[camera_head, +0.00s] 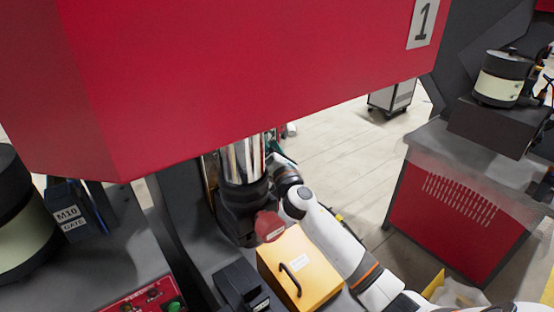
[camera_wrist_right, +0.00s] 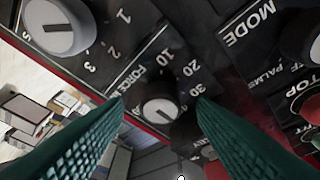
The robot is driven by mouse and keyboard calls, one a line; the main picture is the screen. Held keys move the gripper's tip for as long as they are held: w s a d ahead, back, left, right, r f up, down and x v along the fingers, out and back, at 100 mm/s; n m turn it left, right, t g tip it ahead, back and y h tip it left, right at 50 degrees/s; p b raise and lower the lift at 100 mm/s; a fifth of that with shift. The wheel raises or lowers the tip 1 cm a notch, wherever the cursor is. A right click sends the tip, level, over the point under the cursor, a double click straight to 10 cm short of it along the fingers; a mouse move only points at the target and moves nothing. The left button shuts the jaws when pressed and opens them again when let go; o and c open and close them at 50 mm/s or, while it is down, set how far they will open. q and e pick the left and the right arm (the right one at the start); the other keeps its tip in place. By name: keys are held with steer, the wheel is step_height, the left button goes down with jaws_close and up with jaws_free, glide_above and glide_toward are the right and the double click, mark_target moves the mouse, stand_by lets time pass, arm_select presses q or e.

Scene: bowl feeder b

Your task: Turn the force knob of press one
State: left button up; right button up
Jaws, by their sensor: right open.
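Press one (camera_head: 250,75) fills the top of the head view as a big red housing with a "1" plate. In the right wrist view, the force knob (camera_wrist_right: 162,109) is a small grey-white dial with a dark slot, beside the word FORCE and a 10-20-30 scale. My right gripper (camera_wrist_right: 160,98) is open, its two green ridged fingers on either side of the knob in the picture. I cannot tell whether they touch it. In the head view the right gripper (camera_head: 273,148) is partly hidden behind the press column. My left gripper is out of view.
Another grey-white knob (camera_wrist_right: 62,26) with a 1-2-3 scale sits near the force knob, and a MODE label (camera_wrist_right: 250,24) is to the right. In the head view, a yellow box (camera_head: 310,260) with a handle stands below the ram (camera_head: 243,160). Open floor lies beyond.

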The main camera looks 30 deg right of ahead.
steer(key=b+v, duration=0.2)
steer(key=v, duration=0.9)
